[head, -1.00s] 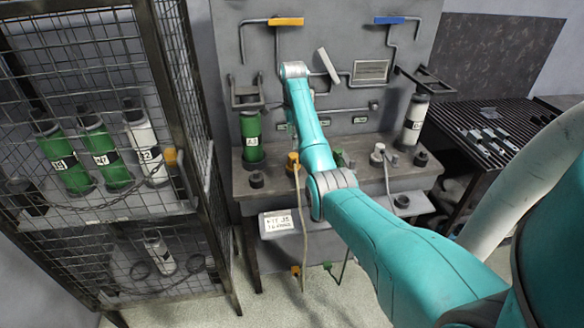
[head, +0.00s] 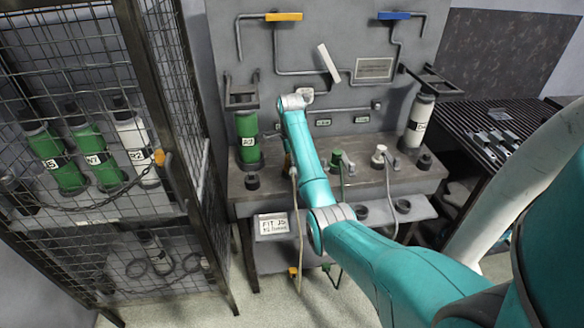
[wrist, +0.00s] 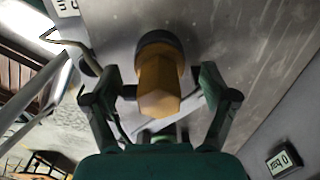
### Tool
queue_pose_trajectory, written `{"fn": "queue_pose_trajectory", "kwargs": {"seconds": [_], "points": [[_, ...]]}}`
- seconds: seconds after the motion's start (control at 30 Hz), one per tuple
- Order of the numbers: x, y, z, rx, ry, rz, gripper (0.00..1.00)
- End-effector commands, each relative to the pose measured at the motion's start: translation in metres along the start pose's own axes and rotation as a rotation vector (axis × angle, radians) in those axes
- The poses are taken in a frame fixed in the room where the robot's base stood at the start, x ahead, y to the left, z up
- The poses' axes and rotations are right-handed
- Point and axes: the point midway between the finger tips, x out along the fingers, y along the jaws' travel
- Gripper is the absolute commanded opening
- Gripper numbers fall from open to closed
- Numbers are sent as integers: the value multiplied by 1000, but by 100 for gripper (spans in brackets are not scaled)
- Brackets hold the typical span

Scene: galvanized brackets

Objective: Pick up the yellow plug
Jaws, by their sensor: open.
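The yellow plug (wrist: 158,88) is a faceted, orange-yellow body with a dark grey round collar at its far end. In the wrist view it lies between the two dark green fingers of my gripper (wrist: 162,97). The fingers are spread, with a visible gap on each side of the plug. In the head view my teal arm hides nearly all of the plug and my gripper. A pale cord (head: 296,215) hangs over the bench front beside my arm, down to a small yellow end (head: 293,271).
A green plug (head: 338,160) and a white plug (head: 379,155) stand on the bench (head: 243,207) to the right of my arm. A green cylinder (head: 247,140) stands to the left. A mesh cage (head: 185,130) flanks the bench's left side. Pipes with handles cover the back panel.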

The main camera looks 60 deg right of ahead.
Motion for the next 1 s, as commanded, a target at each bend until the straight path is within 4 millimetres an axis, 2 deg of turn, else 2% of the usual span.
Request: {"fn": "queue_pose_trajectory", "kwargs": {"seconds": [0.2, 0.23, 0.53, 1.0], "points": [[2, 0, 0, 1, 0, -2, 85], [2, 0, 0, 1, 0, -2, 82], [3, 1, 0, 1, 0, -1, 8], [-1, 0, -1, -1, 0, 2, 8]]}}
